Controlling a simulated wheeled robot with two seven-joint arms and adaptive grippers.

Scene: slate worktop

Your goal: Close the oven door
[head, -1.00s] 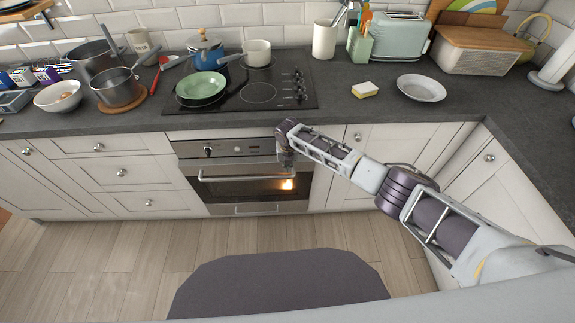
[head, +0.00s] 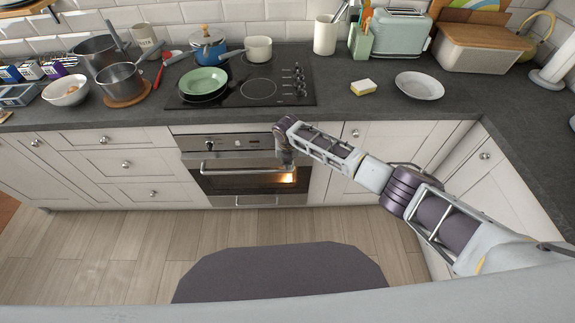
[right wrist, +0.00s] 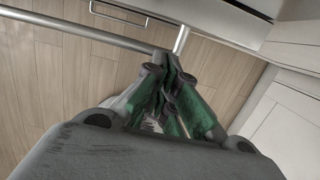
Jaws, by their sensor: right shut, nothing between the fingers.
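The oven (head: 240,143) is built in under the hob, with a steel control strip above its door. The oven door (head: 225,184) stands near upright, with dark glass and a warm glow at its lower right. From this angle I cannot tell whether it is fully shut. Its bar handle (head: 235,172) runs across the top of the door and also shows in the right wrist view (right wrist: 80,28). My right gripper (head: 287,160) is at the right end of the handle, shut and empty; its green fingers (right wrist: 172,88) point toward the bar. Contact is unclear. My left gripper is out of view.
White drawers (head: 125,165) stand left of the oven and a white cabinet (head: 365,135) right of it.

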